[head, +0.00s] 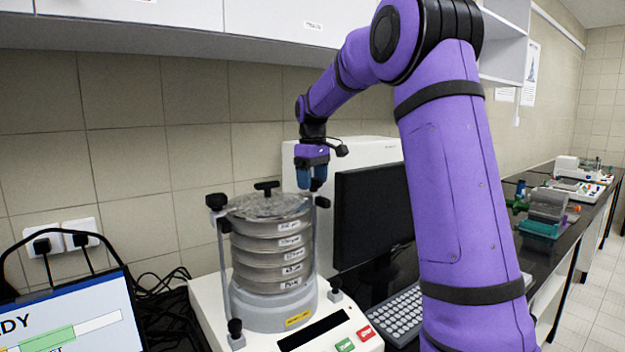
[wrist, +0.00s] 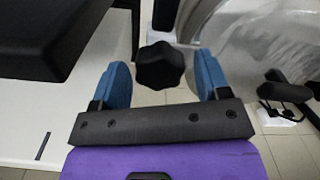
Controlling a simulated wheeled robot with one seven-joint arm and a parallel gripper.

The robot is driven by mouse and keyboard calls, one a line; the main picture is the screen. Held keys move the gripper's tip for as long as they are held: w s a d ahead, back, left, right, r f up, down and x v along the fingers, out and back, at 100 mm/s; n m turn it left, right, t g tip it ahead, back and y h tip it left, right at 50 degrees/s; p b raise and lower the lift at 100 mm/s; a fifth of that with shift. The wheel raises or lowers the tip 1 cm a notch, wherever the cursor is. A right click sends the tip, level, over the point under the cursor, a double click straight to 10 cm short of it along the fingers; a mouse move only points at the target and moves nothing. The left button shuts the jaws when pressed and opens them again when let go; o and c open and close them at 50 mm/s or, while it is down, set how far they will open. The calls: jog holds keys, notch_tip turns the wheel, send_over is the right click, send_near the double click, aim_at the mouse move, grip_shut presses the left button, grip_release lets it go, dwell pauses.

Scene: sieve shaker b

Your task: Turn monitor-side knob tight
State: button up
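The sieve shaker (head: 272,310) stands on the bench with a stack of metal sieves (head: 272,243). Its monitor-side knob (head: 322,202) is black and sits on the rod right of the stack, partly hidden by my gripper (head: 311,184). In the wrist view the lobed black knob (wrist: 160,66) lies between the two blue fingertips of my gripper (wrist: 163,78), with a gap on each side. The fingers are open and point down at the knob; how far down they reach around it is hard to tell.
The black monitor (head: 372,215) stands close right of the knob, with a white case (head: 350,152) behind. A keyboard (head: 400,315) and a laptop (head: 75,318) flank the shaker.

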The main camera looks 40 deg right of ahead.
aim_at(313, 178)
notch_tip(313, 178, up, 11)
dwell(0.8)
jog(key=shift+f, duration=0.1)
jog(key=s+a+f+m+t, duration=0.1)
jog(key=s+a+f+t, duration=0.1)
jog(key=s+a, duration=0.85)
jog(key=s+a+f+m+t, duration=0.2)
jog(key=s+a, duration=0.3)
jog(key=s, duration=1)
jog(key=s+a+f+m+t, duration=0.1)
jog(key=s+a+f, duration=0.1)
jog(key=s+f, duration=0.5)
jog(key=s, duration=0.2)
jog(key=shift+s+f, duration=0.3)
jog(key=shift+f, duration=0.1)
